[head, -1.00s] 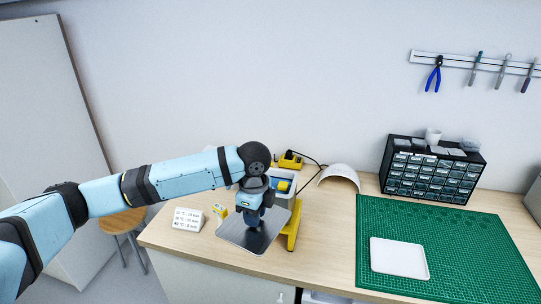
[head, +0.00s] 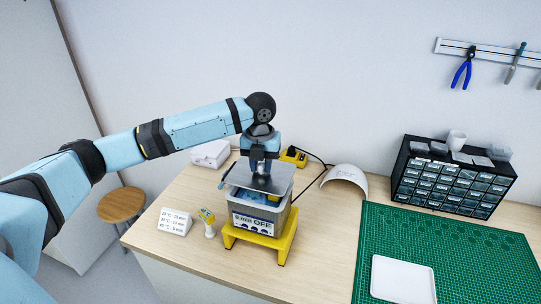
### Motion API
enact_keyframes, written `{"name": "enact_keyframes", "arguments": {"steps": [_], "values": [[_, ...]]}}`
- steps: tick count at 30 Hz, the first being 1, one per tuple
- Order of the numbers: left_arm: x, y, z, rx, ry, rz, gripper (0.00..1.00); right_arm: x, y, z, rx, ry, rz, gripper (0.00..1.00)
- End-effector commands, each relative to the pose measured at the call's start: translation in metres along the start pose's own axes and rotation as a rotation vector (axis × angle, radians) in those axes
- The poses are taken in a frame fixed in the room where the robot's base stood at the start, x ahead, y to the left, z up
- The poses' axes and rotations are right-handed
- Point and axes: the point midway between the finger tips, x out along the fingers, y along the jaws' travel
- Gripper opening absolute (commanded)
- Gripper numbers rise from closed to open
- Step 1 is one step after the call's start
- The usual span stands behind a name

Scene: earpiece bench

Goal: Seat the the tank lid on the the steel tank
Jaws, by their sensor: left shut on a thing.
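The steel tank (head: 235,207) stands on a yellow stand near the left front of the bench. Its front panel reads OFF, and blue shows inside its open top. The tank lid (head: 277,183) is a flat grey metal plate. My left gripper (head: 260,168) is shut on the lid from above. It holds the lid over the rear part of the tank, and the tank's front opening is uncovered. I cannot tell whether the lid touches the rim. My right gripper is not in view.
A yellow stand (head: 268,242) carries the tank. A white sign (head: 174,221) and a small yellow-and-white device (head: 208,221) stand to its left. A white box (head: 210,153), yellow block (head: 294,157) and white curved shell (head: 345,177) are behind. A green mat (head: 450,250) lies right.

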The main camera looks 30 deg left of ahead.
Motion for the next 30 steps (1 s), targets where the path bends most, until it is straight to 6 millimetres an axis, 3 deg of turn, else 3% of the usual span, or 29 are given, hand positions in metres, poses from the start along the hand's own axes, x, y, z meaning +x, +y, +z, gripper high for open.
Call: {"name": "enact_keyframes", "arguments": {"steps": [6,17,30], "values": [[-0.001,0.000,0.000,0.001,0.000,0.000,0.01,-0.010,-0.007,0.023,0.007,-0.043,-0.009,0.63],[0.004,0.000,0.000,0.000,0.000,0.000,0.01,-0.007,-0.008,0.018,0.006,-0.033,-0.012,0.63],[0.035,0.000,0.000,0.000,0.002,0.001,0.01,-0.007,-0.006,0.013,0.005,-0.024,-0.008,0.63]]}}
